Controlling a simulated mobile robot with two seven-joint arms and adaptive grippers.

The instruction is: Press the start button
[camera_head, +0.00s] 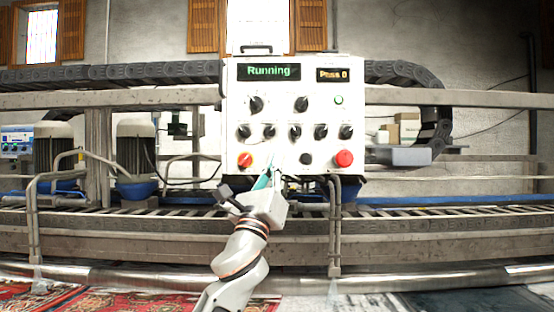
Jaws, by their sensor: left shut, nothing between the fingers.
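The white control panel (320,120) stands in the middle of the head view. Its left display (268,72) reads "Running" in green. Its right display (332,75) appears to read "Pass 0". A small pale green round button (339,100) sits at the upper right of the panel. No start label is legible. A large red button (344,158) is at the lower right and an orange-red knob (245,160) at the lower left. My left gripper (273,170) is shut and empty, pointing up in front of the panel's lower edge, between the orange-red knob and a black knob (306,158). Contact cannot be judged.
Several black knobs (256,104) fill the panel's middle. A long metal conveyor frame (450,232) runs behind and below my arm. A black cable chain (110,75) runs along the upper rail. Patterned red rugs (120,300) lie at the bottom left.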

